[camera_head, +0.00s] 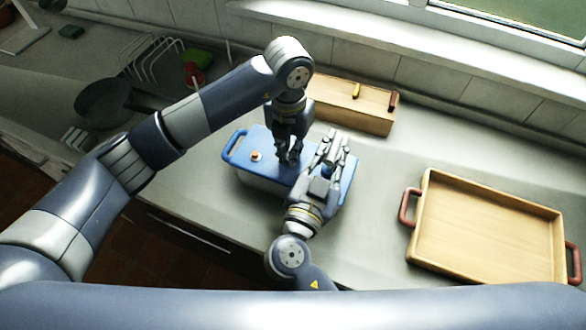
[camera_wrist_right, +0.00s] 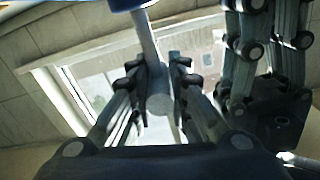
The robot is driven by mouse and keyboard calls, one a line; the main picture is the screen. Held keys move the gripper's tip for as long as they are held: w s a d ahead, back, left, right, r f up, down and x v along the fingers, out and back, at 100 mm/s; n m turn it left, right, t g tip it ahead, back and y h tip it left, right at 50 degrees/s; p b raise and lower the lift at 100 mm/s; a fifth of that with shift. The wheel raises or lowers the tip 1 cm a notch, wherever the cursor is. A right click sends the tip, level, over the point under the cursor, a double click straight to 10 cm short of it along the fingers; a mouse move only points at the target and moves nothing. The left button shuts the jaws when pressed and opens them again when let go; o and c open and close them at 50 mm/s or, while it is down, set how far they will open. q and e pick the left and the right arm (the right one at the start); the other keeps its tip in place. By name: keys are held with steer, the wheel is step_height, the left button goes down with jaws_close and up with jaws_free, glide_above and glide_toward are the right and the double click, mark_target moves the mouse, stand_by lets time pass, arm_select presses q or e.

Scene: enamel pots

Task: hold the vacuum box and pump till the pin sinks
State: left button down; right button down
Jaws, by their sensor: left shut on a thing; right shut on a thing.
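The vacuum box (camera_head: 262,180), with a blue lid and pale body, stands on the counter. A small pin (camera_head: 256,156) with an orange-brown top shows on the lid's left part; how high it stands is too small to tell. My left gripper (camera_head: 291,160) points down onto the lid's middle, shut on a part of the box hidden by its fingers. My right gripper (camera_head: 336,140) is over the lid's right part. In the right wrist view its fingers (camera_wrist_right: 158,80) are shut on a grey pump handle (camera_wrist_right: 157,104). My left gripper shows close beside it there.
A wooden box (camera_head: 350,108) stands behind the vacuum box. A wooden tray (camera_head: 488,230) with red-brown handles lies to the right. A dark pan (camera_head: 102,98) and a dish rack (camera_head: 152,58) are at the left. The counter between vacuum box and tray is clear.

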mark_target(329, 173)
steer(key=shift+f, duration=2.4)
steer(key=c, duration=0.7)
jaws_free()
steer(key=shift+r, duration=0.1)
steer(key=shift+v, duration=3.55)
steer(key=v, duration=1.2)
